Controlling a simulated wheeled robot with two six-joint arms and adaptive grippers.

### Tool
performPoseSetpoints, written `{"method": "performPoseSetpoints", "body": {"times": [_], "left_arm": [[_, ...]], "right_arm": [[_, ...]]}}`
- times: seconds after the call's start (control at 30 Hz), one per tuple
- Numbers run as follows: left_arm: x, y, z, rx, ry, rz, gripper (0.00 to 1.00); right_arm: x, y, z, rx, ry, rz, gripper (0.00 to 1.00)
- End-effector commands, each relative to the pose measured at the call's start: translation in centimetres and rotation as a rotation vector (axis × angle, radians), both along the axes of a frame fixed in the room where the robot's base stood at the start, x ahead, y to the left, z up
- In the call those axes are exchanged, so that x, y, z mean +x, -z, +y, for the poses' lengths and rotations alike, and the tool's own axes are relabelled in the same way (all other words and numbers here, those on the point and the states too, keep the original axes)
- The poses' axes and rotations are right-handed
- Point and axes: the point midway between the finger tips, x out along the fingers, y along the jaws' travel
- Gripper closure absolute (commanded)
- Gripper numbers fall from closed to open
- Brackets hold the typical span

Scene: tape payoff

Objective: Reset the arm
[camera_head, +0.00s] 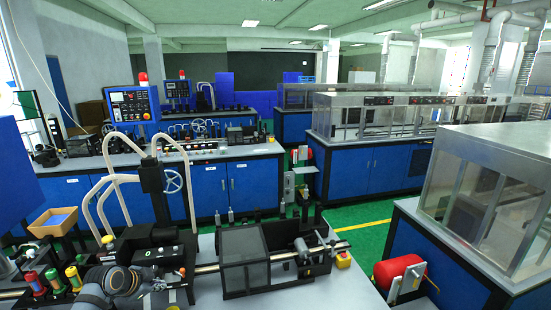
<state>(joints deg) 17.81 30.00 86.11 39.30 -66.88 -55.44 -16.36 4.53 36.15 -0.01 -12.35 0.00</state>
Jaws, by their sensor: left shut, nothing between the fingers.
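My left arm (118,280) comes in low at the bottom left, with dark grey rounded joints. My left gripper (172,288) is at its right end, shut and empty, in front of the black machine units on the near bench. Its fingertips are small and hard to pick out against the dark machinery. My right gripper and arm are not in view.
The near bench (345,290) carries a dark box (245,258) on a metal shaft and several colored spools (52,278). A tan tray (53,221) is at left. A red roller (398,270) is at right. Green floor lies between the benches.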

Motion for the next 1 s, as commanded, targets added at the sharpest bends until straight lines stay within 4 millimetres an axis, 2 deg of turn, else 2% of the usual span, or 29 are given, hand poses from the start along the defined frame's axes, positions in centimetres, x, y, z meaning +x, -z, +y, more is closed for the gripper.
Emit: {"method": "performPoseSetpoints", "body": {"times": [0.17, 0.3, 0.4, 0.5, 0.6, 0.8, 0.97, 1.0], "left_arm": [[-4.8, 3.7, -4.2, -0.029, -0.051, 0.093, 1.00], [-10.1, 6.0, -7.6, -0.057, -0.137, 0.172, 1.00], [-14.3, 7.0, -9.6, -0.081, -0.224, 0.224, 1.00], [-18.3, 7.3, -11.1, -0.106, -0.325, 0.265, 1.00], [-22.0, 7.0, -11.9, -0.128, -0.431, 0.296, 1.00], [-27.7, 5.6, -12.4, -0.166, -0.633, 0.333, 1.00], [-31.5, 4.2, -12.2, -0.190, -0.788, 0.349, 1.00], [-31.4, 5.2, -12.1, -0.189, -0.798, 0.353, 1.00]], "right_arm": [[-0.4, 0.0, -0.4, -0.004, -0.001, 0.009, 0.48], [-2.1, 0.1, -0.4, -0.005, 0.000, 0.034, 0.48], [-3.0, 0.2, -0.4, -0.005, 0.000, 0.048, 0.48], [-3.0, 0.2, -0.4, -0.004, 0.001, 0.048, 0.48], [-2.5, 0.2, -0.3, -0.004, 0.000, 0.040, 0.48], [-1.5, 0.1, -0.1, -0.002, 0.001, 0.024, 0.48], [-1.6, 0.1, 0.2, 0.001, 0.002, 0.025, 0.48], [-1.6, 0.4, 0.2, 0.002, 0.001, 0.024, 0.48]]}}
